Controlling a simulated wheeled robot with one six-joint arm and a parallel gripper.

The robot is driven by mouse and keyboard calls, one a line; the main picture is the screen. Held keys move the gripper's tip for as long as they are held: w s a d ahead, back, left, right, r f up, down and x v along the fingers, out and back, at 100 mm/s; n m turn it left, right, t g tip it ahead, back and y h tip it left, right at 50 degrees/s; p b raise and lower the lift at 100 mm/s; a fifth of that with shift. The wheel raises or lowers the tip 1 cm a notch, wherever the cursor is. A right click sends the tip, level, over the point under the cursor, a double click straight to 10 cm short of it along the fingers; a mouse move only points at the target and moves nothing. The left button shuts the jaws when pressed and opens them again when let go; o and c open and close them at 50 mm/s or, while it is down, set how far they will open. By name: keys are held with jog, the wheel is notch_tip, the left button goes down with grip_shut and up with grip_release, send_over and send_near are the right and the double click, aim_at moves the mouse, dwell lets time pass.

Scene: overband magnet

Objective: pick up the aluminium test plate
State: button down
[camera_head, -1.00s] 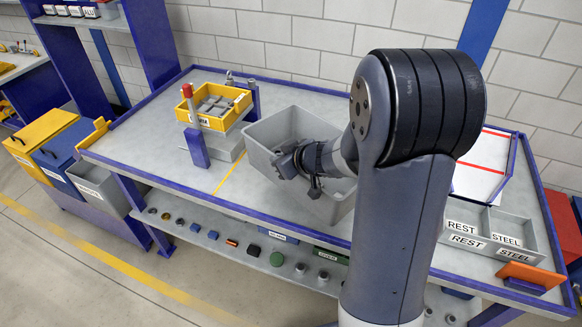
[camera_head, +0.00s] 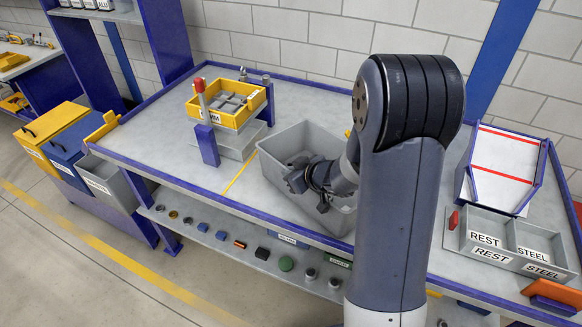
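I cannot make out an aluminium test plate anywhere in the head view. My gripper (camera_head: 298,180) is dark and hangs over the open grey bin (camera_head: 283,141) on the workbench, inside its outline in the picture. Its fingers are small and dark and point away from me, so I cannot tell whether they are open or shut, or hold anything. The gripper and arm hide much of the bin's inside.
A yellow tray (camera_head: 228,119) with grey compartments stands left of the bin, beside a red-topped post (camera_head: 205,125). Right of my arm are a white board with red stripes (camera_head: 505,160) and grey boxes marked REST (camera_head: 487,239) and STEEL (camera_head: 543,257). Bare benchtop (camera_head: 165,140) lies left.

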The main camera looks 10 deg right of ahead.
jog(key=shift+s+f, duration=0.1)
jog(key=shift+f, duration=0.7)
jog(key=c, duration=2)
grip_release()
jog(key=shift+f, duration=0.1)
jog(key=o, duration=0.4)
